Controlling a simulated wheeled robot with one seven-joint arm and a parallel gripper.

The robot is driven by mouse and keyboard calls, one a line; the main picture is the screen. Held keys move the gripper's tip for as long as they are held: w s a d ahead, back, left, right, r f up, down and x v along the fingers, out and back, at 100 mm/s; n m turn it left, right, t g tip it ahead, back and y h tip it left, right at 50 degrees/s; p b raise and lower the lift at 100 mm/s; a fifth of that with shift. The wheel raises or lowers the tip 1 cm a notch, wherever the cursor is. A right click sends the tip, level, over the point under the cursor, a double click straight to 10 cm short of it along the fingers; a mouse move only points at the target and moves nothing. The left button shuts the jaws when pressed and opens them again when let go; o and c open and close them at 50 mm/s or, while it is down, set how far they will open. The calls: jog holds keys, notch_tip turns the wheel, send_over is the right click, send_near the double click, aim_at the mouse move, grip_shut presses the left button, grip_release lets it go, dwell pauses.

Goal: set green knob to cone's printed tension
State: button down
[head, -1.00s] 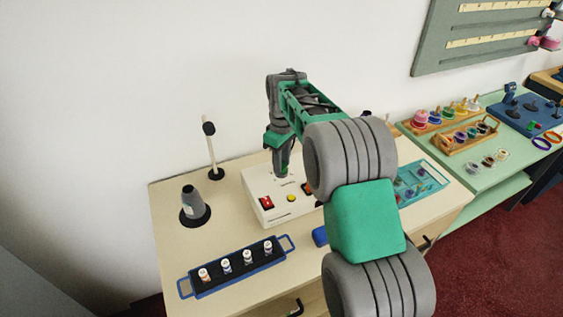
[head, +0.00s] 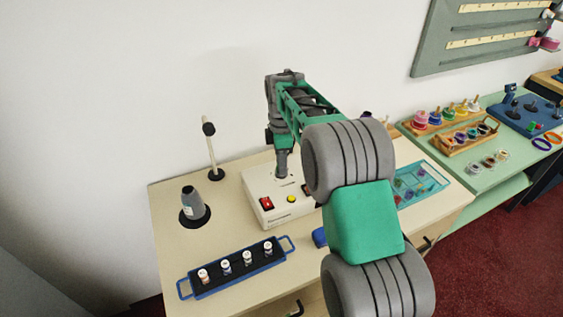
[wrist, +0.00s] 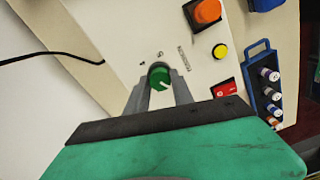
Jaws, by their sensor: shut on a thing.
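The green knob (wrist: 159,76) sits on top of the white control box (head: 266,186). In the wrist view its white pointer mark shows on the lower right of its face. My gripper (wrist: 160,85) is shut on the knob, one finger on each side of it; in the head view my gripper (head: 281,164) comes down onto the box and hides the knob. The grey cone (head: 192,204) stands on a dark round base at the left of the counter.
The box also carries a red switch (head: 266,203), a yellow button (head: 291,198) and an orange button (wrist: 207,11). A blue-framed tray (head: 238,270) with several small spools lies in front. A thin post (head: 211,150) stands behind the cone. A black cable (wrist: 50,54) runs beside the box.

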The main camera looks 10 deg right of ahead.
dwell(0.3)
jog(key=c, duration=1.1)
grip_release()
notch_tip(320, 180, up, 8)
jog(key=shift+w+f+b, duration=0.1)
jog(key=shift+b, duration=0.3)
